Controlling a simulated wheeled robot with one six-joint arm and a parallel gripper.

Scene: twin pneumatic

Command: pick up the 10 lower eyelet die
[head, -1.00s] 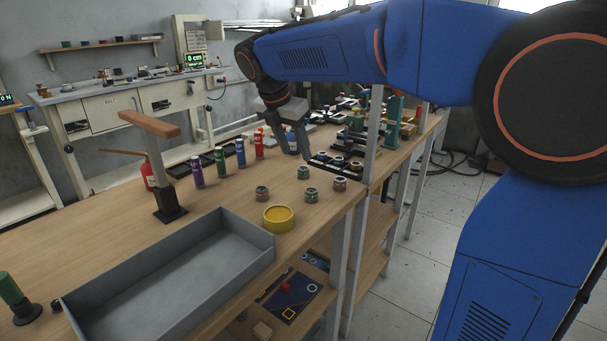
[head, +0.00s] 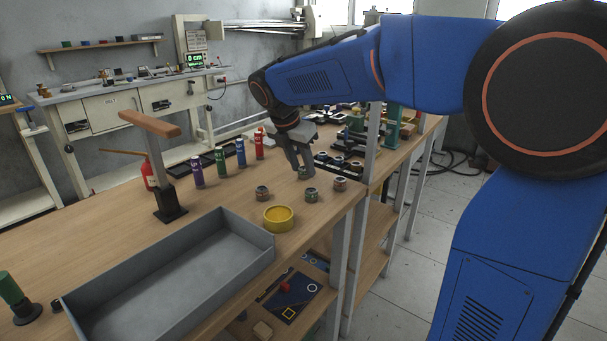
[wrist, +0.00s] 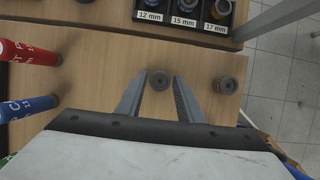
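Several small round dies stand on the wooden bench in the head view: one (head: 303,173) at my gripper, one (head: 262,193) to the left, one (head: 311,195) nearer, and one (head: 340,184) to the right. Their markings are too small to read, so I cannot tell which is the 10 lower eyelet die. My gripper (head: 302,163) points down at the first die. In the wrist view my gripper (wrist: 159,77) is open, its fingers on either side of a grey ringed die (wrist: 159,81), with gaps visible. Another die (wrist: 229,85) stands right of the fingers.
Red (head: 259,144), blue (head: 241,153), green and purple bottles stand left of my gripper. A yellow round dish (head: 278,219) and a grey tray (head: 247,238) are nearer. A black rack (wrist: 184,20) labelled 12, 15 and 17 mm lies beyond the fingers.

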